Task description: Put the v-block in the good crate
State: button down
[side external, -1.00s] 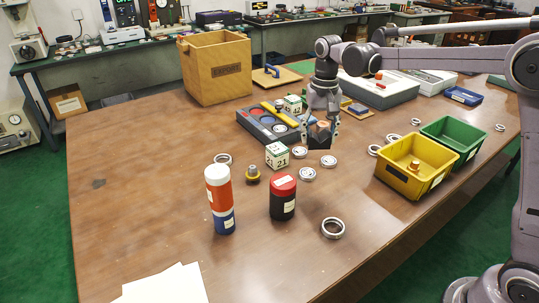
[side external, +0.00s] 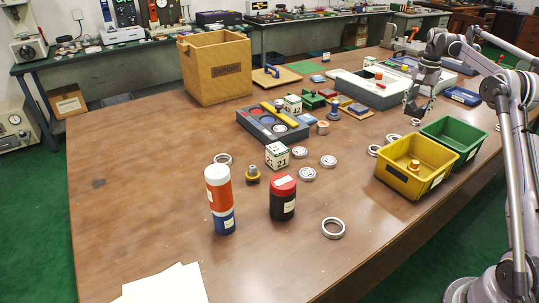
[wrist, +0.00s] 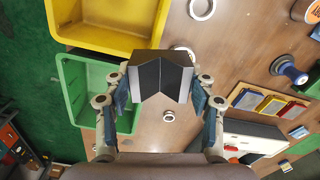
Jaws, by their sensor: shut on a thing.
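My gripper (wrist: 160,100) is shut on the v-block (wrist: 160,76), a dark block with a V-shaped groove and lighter grey end faces. In the side view my gripper (side external: 416,103) holds the dark v-block (side external: 413,110) above the table, behind and left of the green crate (side external: 476,135). The green crate also shows in the wrist view (wrist: 75,92), left of the v-block. The yellow crate (side external: 436,188) stands in front of the green one and holds a small brass-coloured part. In the wrist view the yellow crate (wrist: 110,40) is at the upper left. No label marks either crate as good.
Bearing rings (side external: 333,228) lie about the table, some beside the crates. A grey tray (side external: 268,124), a copper-coloured cylinder (side external: 322,127) and a white-topped case (side external: 375,92) stand left of my gripper.

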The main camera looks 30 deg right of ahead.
jog(key=s+d+f+m, duration=0.1)
jog(key=s+d+m, duration=0.2)
jog(key=s+d, duration=0.7)
jog(key=shift+w+d+f, duration=0.15)
jog(key=shift+d+f, duration=0.1)
jog(key=shift+f, duration=2.3)
jog(key=shift+w+d+f, duration=0.1)
jog(key=shift+d+f, duration=0.1)
jog(key=shift+f, duration=2.3)
jog(key=shift+w+d+f, duration=0.15)
jog(key=shift+d+f, duration=0.1)
jog(key=shift+f, duration=2.3)
jog(key=shift+f, duration=0.2)
jog(key=shift+c, duration=2.2)
grip_release()
